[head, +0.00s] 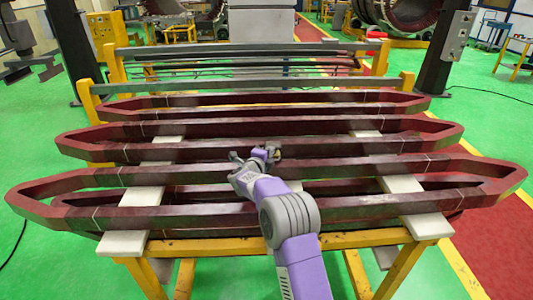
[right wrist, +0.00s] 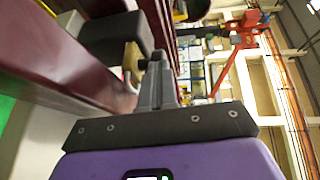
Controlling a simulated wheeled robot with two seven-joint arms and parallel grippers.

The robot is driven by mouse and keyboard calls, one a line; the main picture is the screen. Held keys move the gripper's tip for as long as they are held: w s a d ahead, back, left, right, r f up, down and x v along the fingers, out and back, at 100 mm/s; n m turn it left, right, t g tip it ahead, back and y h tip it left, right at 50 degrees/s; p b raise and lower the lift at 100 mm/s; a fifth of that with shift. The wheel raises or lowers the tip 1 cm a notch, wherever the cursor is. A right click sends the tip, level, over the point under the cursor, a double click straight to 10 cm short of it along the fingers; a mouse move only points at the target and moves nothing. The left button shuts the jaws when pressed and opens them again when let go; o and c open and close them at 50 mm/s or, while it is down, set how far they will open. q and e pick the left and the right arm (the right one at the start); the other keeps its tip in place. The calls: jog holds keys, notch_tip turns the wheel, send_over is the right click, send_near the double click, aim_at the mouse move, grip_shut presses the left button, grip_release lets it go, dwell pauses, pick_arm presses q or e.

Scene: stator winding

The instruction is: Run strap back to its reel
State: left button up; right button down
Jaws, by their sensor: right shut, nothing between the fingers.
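My right gripper (head: 268,154) is over the middle of the dark red coils, and its arm comes in from the bottom. In the right wrist view its grey fingers (right wrist: 158,68) are together with nothing between them. A dark, rounded block (right wrist: 115,38) with a tan piece (right wrist: 130,62) by it is just beyond the fingertips; I cannot tell whether this is the strap's reel. The long, pointed-ended coils (head: 420,165) lie in rows, with thin pale bands around their bars near both sides. No loose strap can be made out. My left gripper is out of view.
The coils rest on white boards (head: 125,241) across a yellow stand (head: 200,246). More bars lie on a rack (head: 240,72) behind. Dark posts (head: 436,55) stand at both sides. Green floor (head: 490,130) is open at the right.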

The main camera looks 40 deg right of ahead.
jog(key=shift+d+r, duration=0.1)
jog(key=shift+r, duration=0.15)
jog(key=v, duration=1.4)
jog(key=shift+f, duration=0.25)
